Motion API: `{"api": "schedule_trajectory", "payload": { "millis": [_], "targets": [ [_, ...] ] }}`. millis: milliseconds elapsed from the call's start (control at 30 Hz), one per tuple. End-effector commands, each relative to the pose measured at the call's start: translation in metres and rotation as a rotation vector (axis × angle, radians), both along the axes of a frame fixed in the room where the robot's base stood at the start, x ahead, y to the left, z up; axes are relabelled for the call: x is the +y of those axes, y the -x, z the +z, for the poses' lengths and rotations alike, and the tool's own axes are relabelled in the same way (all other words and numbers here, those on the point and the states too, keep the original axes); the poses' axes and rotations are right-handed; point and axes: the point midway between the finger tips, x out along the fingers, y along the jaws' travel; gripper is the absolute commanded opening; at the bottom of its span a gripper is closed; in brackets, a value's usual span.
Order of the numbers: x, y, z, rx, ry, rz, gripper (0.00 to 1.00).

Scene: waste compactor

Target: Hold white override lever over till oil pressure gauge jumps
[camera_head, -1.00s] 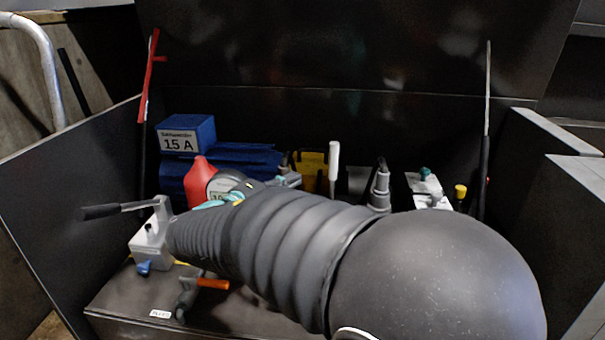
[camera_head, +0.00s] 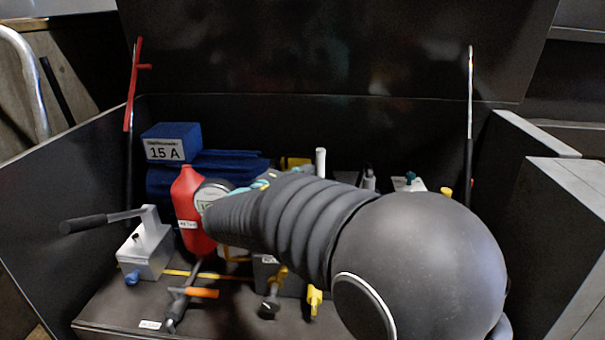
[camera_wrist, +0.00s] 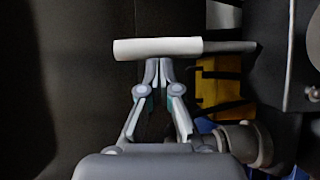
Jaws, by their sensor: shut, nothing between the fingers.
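The white override lever (camera_wrist: 155,48) lies across the upper middle of the wrist view, with its white grip to the left and a thinner grey rod to the right. My gripper (camera_wrist: 158,63) is shut and empty, its fingertips right at the lever's lower edge. I cannot tell whether they touch it. In the head view the lever's white top (camera_head: 321,162) stands upright behind my arm, which hides its lower part. My fingertips are hidden in the head view.
Orange and yellow valve handles (camera_head: 314,298) are in front. Dark compartment walls enclose both sides.

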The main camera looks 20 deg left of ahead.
Motion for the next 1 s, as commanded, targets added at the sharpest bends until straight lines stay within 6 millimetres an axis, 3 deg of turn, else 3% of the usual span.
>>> {"api": "schedule_trajectory", "payload": {
  "millis": [167,667,1000],
  "targets": [
    [-0.004,-0.001,-0.002,0.005,-0.030,-0.002,0.00],
    [-0.046,-0.011,0.000,0.098,-0.414,-0.003,0.00],
    [-0.051,-0.012,0.004,0.115,-0.475,-0.001,0.00]
  ]
}}
